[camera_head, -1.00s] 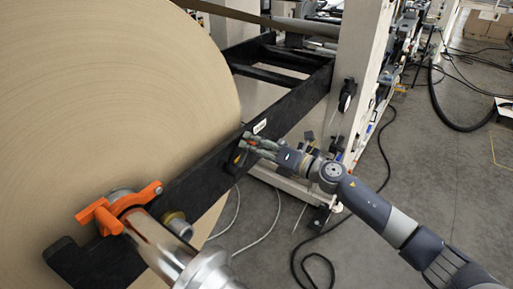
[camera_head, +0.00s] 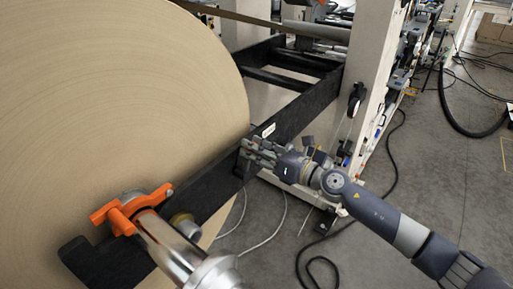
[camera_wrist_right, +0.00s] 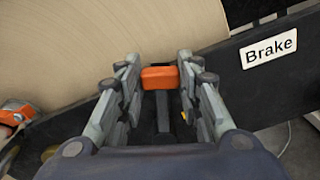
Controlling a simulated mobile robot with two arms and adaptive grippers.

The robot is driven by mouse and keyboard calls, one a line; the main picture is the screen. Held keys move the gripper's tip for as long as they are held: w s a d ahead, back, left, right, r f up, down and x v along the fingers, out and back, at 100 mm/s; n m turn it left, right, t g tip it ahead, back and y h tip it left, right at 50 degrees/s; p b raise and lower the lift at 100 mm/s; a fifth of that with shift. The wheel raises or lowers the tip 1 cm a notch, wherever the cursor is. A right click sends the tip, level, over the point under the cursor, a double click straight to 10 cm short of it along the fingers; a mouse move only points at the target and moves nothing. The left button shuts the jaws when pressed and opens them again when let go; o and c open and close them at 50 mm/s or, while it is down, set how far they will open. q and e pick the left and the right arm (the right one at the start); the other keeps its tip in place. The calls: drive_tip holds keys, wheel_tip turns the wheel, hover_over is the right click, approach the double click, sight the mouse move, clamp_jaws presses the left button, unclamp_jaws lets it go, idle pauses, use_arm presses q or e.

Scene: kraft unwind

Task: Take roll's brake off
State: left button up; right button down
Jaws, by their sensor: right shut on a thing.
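The brake lever shows in the right wrist view as an orange tip (camera_wrist_right: 160,77) on a dark stem between my right fingers. It sits at the black frame beam (camera_head: 222,185), close to a white "Brake" label (camera_wrist_right: 270,48); that label also shows in the head view (camera_head: 268,131). My right gripper (camera_head: 252,153) reaches the beam from the right and is shut on the brake lever. In the head view the fingers mostly hide the lever. The big brown paper roll (camera_head: 120,100) stands behind the beam. My left gripper is not in view.
An orange clamp (camera_head: 128,208) and a shiny metal shaft (camera_head: 172,250) stand at the roll's core, lower left. A pale machine column (camera_head: 372,60) rises behind my right gripper. Cables (camera_head: 325,262) lie on the grey floor, with open floor at right.

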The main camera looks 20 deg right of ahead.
drive_tip(key=shift+f, duration=0.1)
drive_tip(key=c, duration=1.1)
unclamp_jaws()
drive_tip(key=v, duration=1.2)
drive_tip(key=shift+d, duration=0.1)
